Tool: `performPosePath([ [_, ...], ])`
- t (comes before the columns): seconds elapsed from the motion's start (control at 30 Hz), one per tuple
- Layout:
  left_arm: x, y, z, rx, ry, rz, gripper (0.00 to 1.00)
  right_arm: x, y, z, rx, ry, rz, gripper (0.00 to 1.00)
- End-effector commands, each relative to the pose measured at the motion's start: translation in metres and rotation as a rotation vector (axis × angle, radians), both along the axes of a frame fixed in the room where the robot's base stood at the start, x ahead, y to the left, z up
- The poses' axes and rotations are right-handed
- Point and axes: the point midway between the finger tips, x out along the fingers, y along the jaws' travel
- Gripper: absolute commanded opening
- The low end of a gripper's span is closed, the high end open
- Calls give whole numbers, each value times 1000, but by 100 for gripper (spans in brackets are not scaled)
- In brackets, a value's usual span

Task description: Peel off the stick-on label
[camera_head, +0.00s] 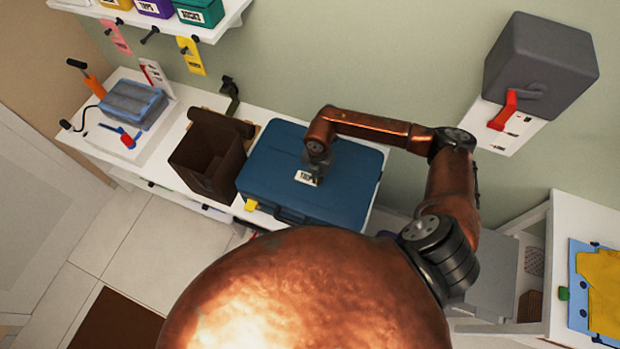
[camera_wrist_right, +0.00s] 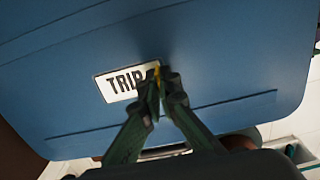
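The stick-on label (camera_head: 304,178) is a white rectangle with dark lettering on the lid of a blue case (camera_head: 270,175). In the right wrist view the label (camera_wrist_right: 122,84) reads "TRIP", and my fingers hide its right end. It looks flat on the blue lid (camera_wrist_right: 235,60). My right gripper (camera_wrist_right: 161,84) is at the label's right end with its fingertips drawn together. A small yellow tab (camera_wrist_right: 157,71) shows at the fingertips, apparently pinched between them. In the head view my right gripper (camera_head: 314,170) hangs over the label. My left gripper is not in view.
An open brown box (camera_head: 205,160) stands close to the case's left. Further left are a blue-grey container (camera_head: 133,104) and an orange-handled tool (camera_head: 93,85). A grey box with a red lever (camera_head: 508,108) is on the wall at right. A shelf (camera_head: 215,32) is above.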

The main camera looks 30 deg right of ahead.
Motion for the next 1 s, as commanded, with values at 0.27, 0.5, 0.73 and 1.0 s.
performPosePath([
  [0.27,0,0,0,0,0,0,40,-6,-1,-7,-3,13,0,0],
  [0.5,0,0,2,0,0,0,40,-6,0,-3,-3,13,1,0],
  [0.73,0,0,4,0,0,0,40,-5,0,2,-2,12,1,0],
  [1.0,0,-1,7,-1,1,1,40,-3,0,9,-1,6,1,0],
])
